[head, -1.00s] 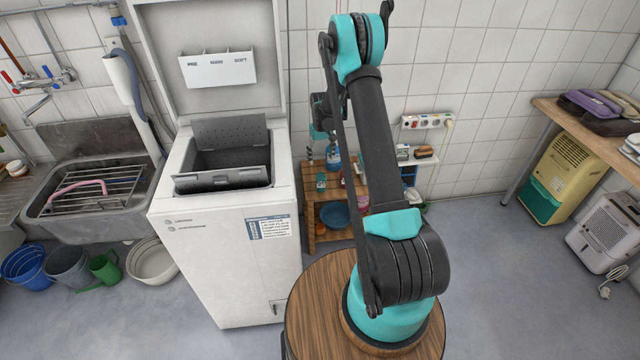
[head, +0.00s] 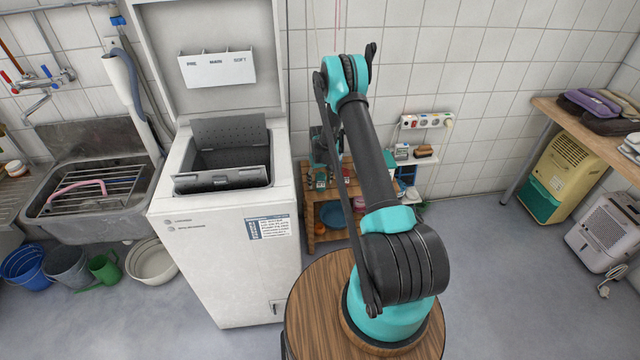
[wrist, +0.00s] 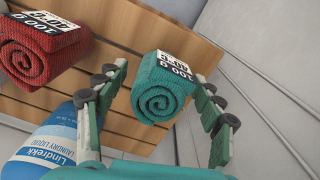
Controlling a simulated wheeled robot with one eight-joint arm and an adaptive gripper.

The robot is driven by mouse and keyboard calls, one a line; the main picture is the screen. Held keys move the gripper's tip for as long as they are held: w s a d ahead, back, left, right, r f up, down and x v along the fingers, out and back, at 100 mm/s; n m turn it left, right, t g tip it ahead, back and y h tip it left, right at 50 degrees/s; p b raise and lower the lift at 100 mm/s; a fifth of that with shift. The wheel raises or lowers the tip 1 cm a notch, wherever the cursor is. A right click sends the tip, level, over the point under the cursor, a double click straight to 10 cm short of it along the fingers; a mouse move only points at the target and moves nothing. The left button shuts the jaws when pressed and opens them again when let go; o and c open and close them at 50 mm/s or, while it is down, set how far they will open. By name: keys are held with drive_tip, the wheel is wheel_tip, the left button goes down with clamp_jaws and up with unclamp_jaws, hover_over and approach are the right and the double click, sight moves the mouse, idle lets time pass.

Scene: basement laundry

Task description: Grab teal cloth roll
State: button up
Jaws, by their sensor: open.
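The teal cloth roll (wrist: 157,100) shows in the wrist view, with its spiral end towards me and a black-and-white paper label on top. It rests on a wooden slatted surface (wrist: 120,45). My gripper (wrist: 161,76) is open, with one finger to the left of the roll and the other to its right. The roll appears between the fingers; I cannot tell whether either touches it.
A red cloth roll (wrist: 40,52) with a similar label lies left of the teal one. A blue-and-white laundry liquid bottle (wrist: 45,140) stands close by my left finger. A white washing machine (head: 225,260) stands left of the shelf. A power strip (head: 427,121) hangs on the wall.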

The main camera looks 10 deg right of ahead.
drive_tip(key=shift+f, duration=0.6)
drive_tip(key=shift+c, duration=0.6)
drive_tip(key=c, duration=1.2)
drive_tip(key=shift+o, duration=0.2)
